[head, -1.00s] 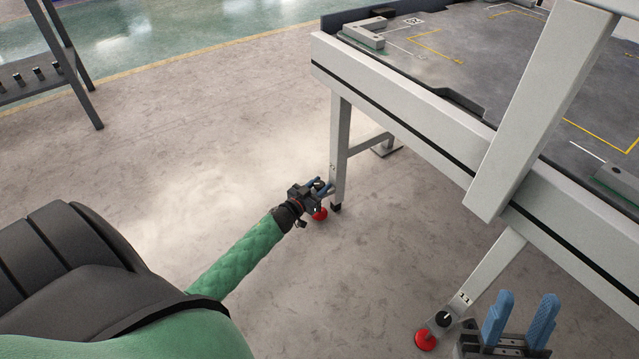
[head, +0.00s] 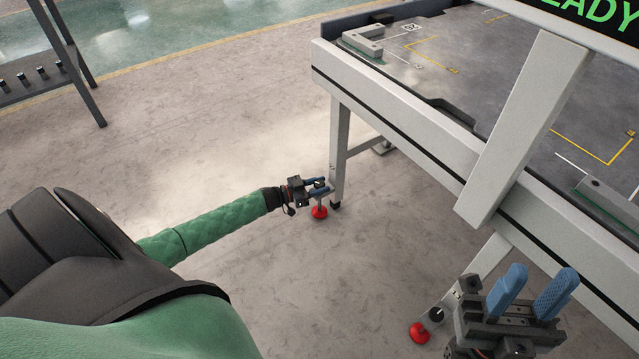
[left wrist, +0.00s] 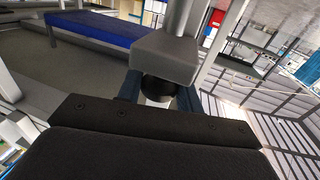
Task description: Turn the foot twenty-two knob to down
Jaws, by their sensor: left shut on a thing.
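My left gripper (head: 320,186) is at the foot of the far table leg (head: 339,135), just above a red foot pad (head: 319,212). Its blue fingers are shut on a dark knob, mostly hidden in the head view. In the left wrist view the black knob (left wrist: 158,88) with a pale lower part sits between the fingers, under a grey block. The mark on this leg is too small to read, and the knob's pointer is not visible. My right gripper (head: 531,292) is open and empty at the lower right, blue fingers apart.
A nearer leg foot has a black knob (head: 436,314) and a red pad (head: 419,333), close left of my right gripper. The large grey table (head: 400,108) fills the right side. A dark rack (head: 45,78) stands at upper left. The floor between is clear.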

